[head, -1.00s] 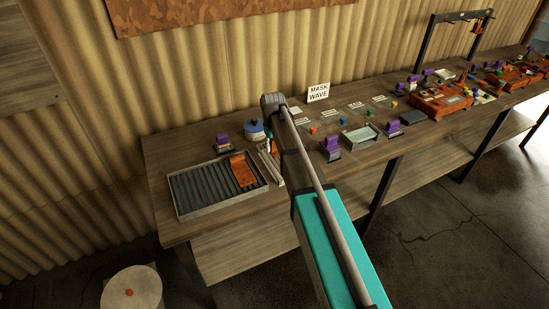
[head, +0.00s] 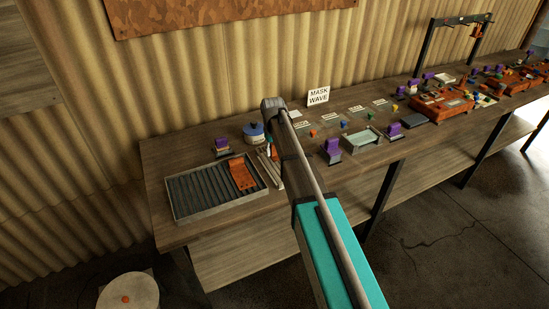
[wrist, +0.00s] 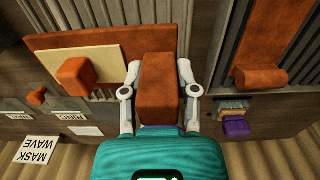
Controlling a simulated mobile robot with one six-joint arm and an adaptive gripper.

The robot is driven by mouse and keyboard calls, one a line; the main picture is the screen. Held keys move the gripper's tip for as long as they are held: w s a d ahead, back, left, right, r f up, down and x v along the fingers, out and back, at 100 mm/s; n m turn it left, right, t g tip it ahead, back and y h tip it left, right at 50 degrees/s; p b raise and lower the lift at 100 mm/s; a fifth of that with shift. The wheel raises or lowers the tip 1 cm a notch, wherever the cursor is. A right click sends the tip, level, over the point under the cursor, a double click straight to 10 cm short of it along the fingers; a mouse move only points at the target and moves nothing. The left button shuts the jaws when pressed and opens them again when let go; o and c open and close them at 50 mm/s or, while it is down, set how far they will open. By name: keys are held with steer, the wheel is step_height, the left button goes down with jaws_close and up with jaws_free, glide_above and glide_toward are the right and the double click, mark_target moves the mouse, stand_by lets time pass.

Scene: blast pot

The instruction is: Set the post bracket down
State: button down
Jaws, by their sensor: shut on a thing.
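In the wrist view my gripper (wrist: 158,88) has its two white fingers closed on the sides of a rust-orange block, the post bracket (wrist: 158,75). Behind it lies a rust-orange plate (wrist: 60,48) with a cream patch and an orange cube; whether the held block joins or touches this plate I cannot tell. Another rust-orange bracket (wrist: 252,45) lies to the right. It also shows in the head view (head: 241,174), on the slatted tray (head: 190,216) at the bench's left end. In the head view my arm hides the gripper and what it holds.
A blue-lidded pot (head: 254,134) and a purple-topped clip (head: 222,147) stand behind the tray. The MASK WAVE sign (head: 318,95) stands at the wall. A pale green tray (head: 361,139) and several small parts crowd the bench to the right.

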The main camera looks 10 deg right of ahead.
steer(key=shift+f+b, duration=1.2)
steer(key=shift+f, duration=0.3)
steer(key=shift+c, duration=1.8)
jaws_free()
steer(key=shift+r, duration=0.15)
step_height(320, 180, up, 12)
steer(key=p, duration=1.2)
steer(key=shift+s, duration=0.1)
